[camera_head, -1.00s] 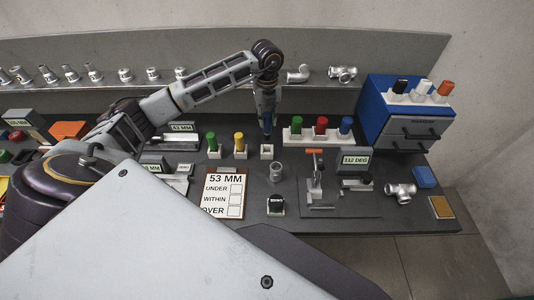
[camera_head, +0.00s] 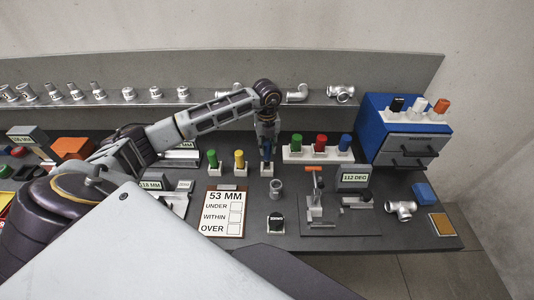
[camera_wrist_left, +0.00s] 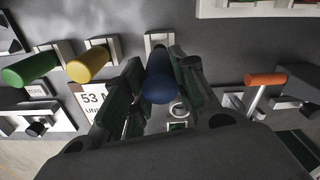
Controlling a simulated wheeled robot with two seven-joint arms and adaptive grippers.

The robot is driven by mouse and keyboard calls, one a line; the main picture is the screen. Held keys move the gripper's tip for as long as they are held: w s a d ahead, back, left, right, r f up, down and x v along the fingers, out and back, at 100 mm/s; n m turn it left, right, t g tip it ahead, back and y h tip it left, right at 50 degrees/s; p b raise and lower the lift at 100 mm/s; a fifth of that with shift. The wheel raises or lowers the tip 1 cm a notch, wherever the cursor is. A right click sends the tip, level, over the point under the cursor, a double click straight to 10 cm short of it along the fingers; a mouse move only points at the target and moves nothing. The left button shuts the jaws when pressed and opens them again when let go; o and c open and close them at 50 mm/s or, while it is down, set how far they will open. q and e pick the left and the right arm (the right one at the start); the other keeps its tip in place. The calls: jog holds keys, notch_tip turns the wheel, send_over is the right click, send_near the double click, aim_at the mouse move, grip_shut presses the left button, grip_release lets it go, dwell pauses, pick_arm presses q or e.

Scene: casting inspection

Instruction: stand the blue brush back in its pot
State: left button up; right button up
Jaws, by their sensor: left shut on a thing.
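My left gripper (camera_head: 267,142) is shut on the blue brush (camera_head: 267,153) and holds it upright at a small white pot (camera_head: 267,170). In the left wrist view the brush (camera_wrist_left: 158,85) stands between the two fingers, with its lower end at the pot (camera_wrist_left: 159,40). The brush looks at or inside the mouth of the pot; how deep it sits I cannot tell. The green brush (camera_head: 212,158) and the yellow brush (camera_head: 239,158) stand in their own white pots to the left. My right gripper is not in view.
A white rack (camera_head: 318,155) with green, red and blue pieces stands just right of the pot. A 53 MM card (camera_head: 226,212) and a metal ring (camera_head: 276,188) lie in front. A blue drawer unit (camera_head: 404,135) stands at the right. Metal fittings line the back shelf.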

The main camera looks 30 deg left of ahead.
aim_at(267, 153)
pick_arm(q)
notch_tip(267, 153, down, 4)
jog(key=shift+f+p, duration=0.1)
jog(key=shift+p, duration=0.4)
jog(key=shift+f, duration=0.25)
jog(key=o, duration=1)
jog(key=shift+r, duration=0.1)
notch_tip(267, 153, up, 12)
jog(key=b, duration=0.2)
jog(key=shift+w+b, duration=0.15)
jog(key=shift+b, duration=0.15)
jog(key=shift+r, duration=0.8)
